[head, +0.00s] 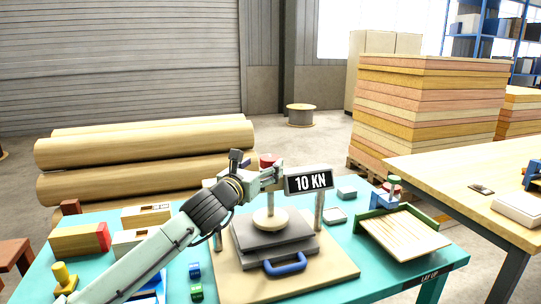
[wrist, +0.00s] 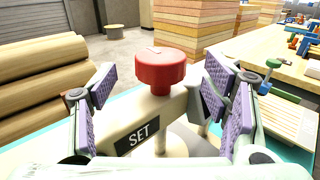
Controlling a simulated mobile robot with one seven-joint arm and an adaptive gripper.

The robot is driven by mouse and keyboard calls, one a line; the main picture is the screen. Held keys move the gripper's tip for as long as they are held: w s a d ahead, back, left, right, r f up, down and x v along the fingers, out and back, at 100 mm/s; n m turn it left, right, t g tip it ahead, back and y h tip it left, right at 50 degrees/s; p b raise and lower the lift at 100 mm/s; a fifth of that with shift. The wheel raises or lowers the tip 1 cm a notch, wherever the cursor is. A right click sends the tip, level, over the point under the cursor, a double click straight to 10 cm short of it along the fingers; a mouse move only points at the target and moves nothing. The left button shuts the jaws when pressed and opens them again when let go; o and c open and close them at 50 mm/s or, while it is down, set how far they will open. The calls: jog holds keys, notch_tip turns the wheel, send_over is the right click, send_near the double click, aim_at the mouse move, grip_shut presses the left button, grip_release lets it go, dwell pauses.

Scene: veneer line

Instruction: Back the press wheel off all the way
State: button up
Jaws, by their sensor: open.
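The press wheel, a red knob (wrist: 160,70), stands on top of the press crossbeam in the wrist view. It also shows in the head view (head: 268,160), partly behind my arm. My gripper (wrist: 158,88) is open, with one purple-padded finger to the left of the knob and the others to the right. Gaps show between the pads and the knob. The press (head: 273,242) has dark grey plates and a round pale pad under its screw. A blue handle (head: 285,264) is at its front. A sign on the beam (head: 308,181) reads "10 KN"; a label in the wrist view (wrist: 139,139) reads "SET".
The press stands on a tan board (head: 335,274) on a teal table (head: 450,262). A green-edged tray (head: 402,232) with slats is at right. Wooden blocks (head: 80,239) and small blue and green pieces lie at left. Logs (head: 150,150) and stacked sheets (head: 430,105) are behind.

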aim_at(266, 163)
jog(key=p+x, duration=0.1)
jog(key=x, duration=0.4)
jog(key=shift+w+d+p, duration=0.2)
jog(key=shift+w+p, duration=0.1)
jog(key=shift+w, duration=0.05)
jog(key=shift+c, duration=0.4)
jog(key=c, duration=1.1)
